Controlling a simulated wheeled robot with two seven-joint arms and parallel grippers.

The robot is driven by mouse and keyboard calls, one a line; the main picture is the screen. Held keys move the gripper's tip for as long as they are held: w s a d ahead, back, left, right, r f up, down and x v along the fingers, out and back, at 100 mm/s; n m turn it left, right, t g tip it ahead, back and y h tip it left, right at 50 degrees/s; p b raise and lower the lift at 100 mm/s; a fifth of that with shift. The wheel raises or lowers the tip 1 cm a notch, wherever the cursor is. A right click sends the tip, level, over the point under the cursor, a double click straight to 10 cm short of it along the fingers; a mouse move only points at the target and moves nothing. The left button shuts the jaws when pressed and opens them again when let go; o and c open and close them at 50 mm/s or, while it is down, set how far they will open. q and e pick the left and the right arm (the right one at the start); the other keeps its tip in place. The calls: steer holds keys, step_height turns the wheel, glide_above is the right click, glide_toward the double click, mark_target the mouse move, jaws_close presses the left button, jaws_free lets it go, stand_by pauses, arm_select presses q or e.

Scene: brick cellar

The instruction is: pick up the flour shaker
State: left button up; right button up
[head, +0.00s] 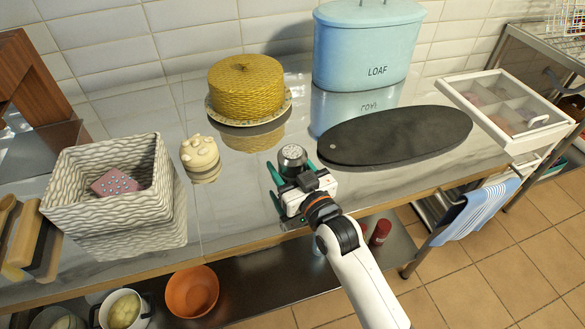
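The flour shaker (292,157), a small metal canister with a dark perforated domed top, stands upright near the front edge of the shiny counter. My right gripper (291,170), white with green fingers, reaches in from the lower right. Its fingers are spread, one on each side of the shaker, and look open around it. The gripper body hides the shaker's lower part, so contact is hard to tell. My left gripper is not in view.
A dark oval board (400,135) lies close right of the shaker. A blue loaf bin (365,50), yellow woven cake cover (245,88), cream animal-shaped jar (200,153) and patterned basket (150,225) stand around. A divided box (510,112) sits right.

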steer(key=c, duration=0.6)
steer(key=shift+r, duration=0.1)
steer(key=shift+c, duration=0.2)
